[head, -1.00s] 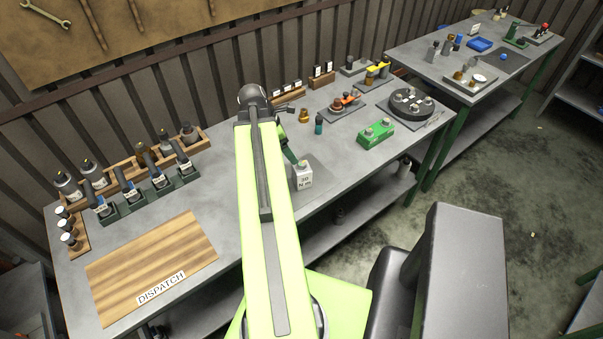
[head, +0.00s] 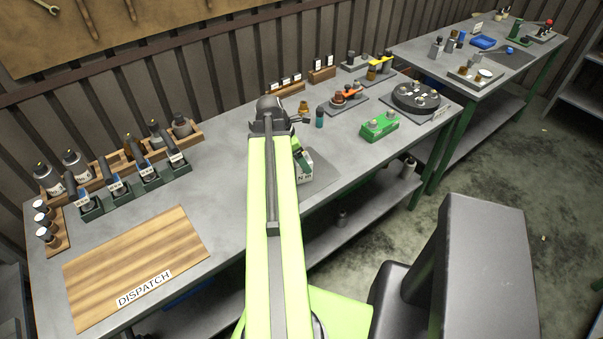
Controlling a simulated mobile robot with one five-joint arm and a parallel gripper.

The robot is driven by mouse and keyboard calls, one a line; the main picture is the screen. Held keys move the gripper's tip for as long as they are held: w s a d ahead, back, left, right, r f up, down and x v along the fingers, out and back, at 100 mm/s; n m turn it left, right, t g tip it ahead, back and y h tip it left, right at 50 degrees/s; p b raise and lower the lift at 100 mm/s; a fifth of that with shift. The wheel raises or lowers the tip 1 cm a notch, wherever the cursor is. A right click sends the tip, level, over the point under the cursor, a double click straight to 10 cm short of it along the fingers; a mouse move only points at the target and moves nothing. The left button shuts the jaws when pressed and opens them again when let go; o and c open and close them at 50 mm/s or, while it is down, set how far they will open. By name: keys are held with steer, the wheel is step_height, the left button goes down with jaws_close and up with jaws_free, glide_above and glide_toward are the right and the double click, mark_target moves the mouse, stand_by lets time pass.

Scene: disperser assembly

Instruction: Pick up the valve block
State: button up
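A green block (head: 380,125) with two round metal fittings on top lies on the near bench, right of the arm. It looks like the valve block, but I cannot be sure. My gripper (head: 282,119) is at the far end of my raised lime-green arm, over the bench and left of the green block, well apart from it. The wrist and arm hide most of the fingers, so I cannot see whether they are open or hold anything.
A white-labelled block (head: 304,172) with a green tool stands beside my arm, partly hidden. A black round fixture (head: 419,98) and an orange clamp (head: 346,93) stand near the green block. The wooden dispatch board (head: 137,268) is bare. Bottle racks stand at the left.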

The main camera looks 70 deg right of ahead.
steer(key=b+x, duration=0.4)
steer(key=x, duration=0.1)
steer(key=shift+w+d+f+b, duration=0.15)
steer(key=shift+w+f+b, duration=0.1)
steer(key=shift+w+b, duration=0.15)
steer(key=shift+s+r, duration=0.1)
steer(key=shift+r, duration=0.1)
jaws_close()
